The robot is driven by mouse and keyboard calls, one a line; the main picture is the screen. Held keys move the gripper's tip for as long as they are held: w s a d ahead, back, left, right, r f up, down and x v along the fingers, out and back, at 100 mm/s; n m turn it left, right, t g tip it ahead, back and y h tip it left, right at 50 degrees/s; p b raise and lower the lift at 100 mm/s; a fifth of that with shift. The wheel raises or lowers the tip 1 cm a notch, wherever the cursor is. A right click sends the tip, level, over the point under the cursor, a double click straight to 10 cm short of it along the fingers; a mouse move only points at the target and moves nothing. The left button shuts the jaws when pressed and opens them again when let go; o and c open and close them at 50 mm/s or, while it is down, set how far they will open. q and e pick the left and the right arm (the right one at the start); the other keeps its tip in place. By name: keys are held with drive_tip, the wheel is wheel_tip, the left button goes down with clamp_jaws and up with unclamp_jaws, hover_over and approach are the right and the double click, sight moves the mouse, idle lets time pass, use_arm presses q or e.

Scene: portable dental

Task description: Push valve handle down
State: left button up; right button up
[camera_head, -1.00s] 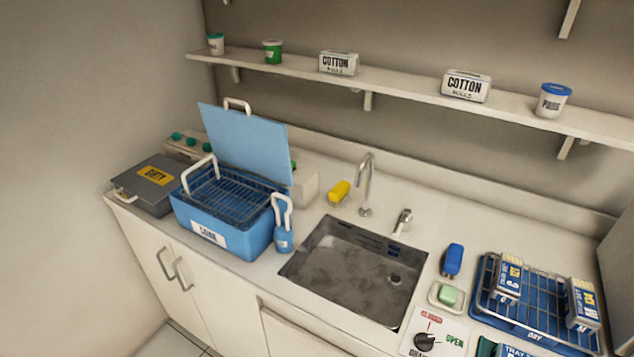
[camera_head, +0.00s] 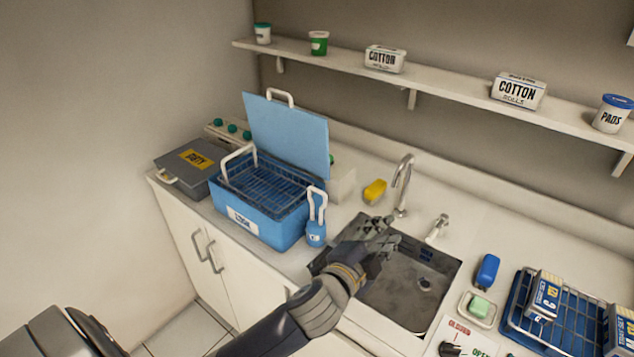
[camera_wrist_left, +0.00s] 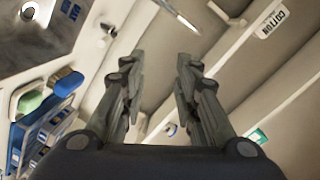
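A small metal valve handle (camera_head: 437,228) stands on the counter behind the sink, right of the curved metal faucet (camera_head: 403,185). My left gripper (camera_head: 380,233) reaches in over the left part of the metal sink (camera_head: 408,300). It is left of the valve handle and apart from it. In the left wrist view my left gripper (camera_wrist_left: 158,75) has its two fingers spread with nothing between them. The faucet spout (camera_wrist_left: 178,14) shows beyond the fingers there. My right gripper is not in view.
A blue bin (camera_head: 262,222) with a raised lid and a blue bottle (camera_head: 316,232) stand left of the sink. A yellow sponge (camera_head: 375,190) lies behind it. A blue brush (camera_head: 487,270), green soap (camera_head: 480,307) and a wire rack (camera_head: 512,318) are at right.

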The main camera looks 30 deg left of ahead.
use_arm(q)
drive_tip(key=w+d+r+m+t+h, duration=0.1)
drive_tip(key=w+d+r+m+h, duration=0.1)
drive_tip(key=d+r+m+h, duration=0.55)
drive_tip(key=w+d+r+m+h, duration=0.1)
drive_tip(key=d+r+m+h, duration=0.35)
drive_tip(key=r+m, duration=0.45)
drive_tip(key=m+g+y, duration=1.3)
drive_tip(key=m+g, duration=0.2)
drive_tip(key=m, duration=1.1)
approach(316, 189)
drive_tip(key=p+x, duration=0.3)
drive_tip(key=x, duration=0.3)
drive_tip(key=shift+f, duration=0.25)
drive_tip(key=shift+w+f, duration=0.2)
drive_tip(key=shift+f, duration=0.45)
